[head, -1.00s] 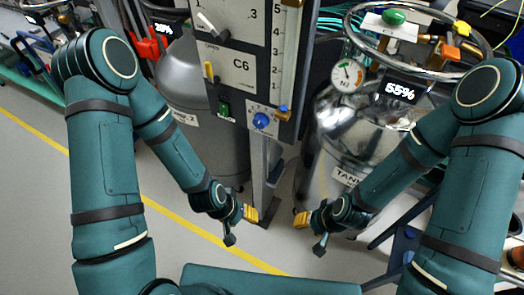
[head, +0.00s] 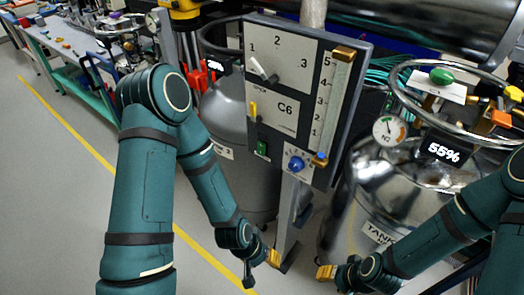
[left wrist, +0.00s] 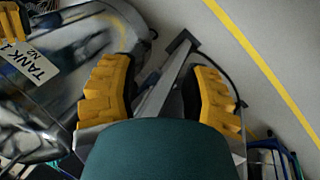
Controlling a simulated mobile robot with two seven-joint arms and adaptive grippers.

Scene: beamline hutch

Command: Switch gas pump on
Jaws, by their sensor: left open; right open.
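The control panel (head: 328,60), marked C6, stands on a post in the middle of the head view. It carries a white pointer lever (head: 263,70) on a 1-2-3 dial, a small yellow lever (head: 254,111), a green switch (head: 262,148), a blue knob (head: 296,164) and a 1-to-5 slider (head: 320,158) low on its scale. I cannot tell which control is the gas pump's. My left gripper (head: 262,268) is open and empty, below the panel by the post; its yellow fingers show in the left wrist view (left wrist: 160,95). My right gripper (head: 326,273) is below the panel's right side, open.
A shiny tank (head: 385,190) with a gauge (head: 389,130), a 55% display (head: 443,150) and a ring rail stands to the right. A grey tank (head: 228,110) stands behind the panel's left side. A workbench (head: 72,50) is at far left. Floor at left is clear.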

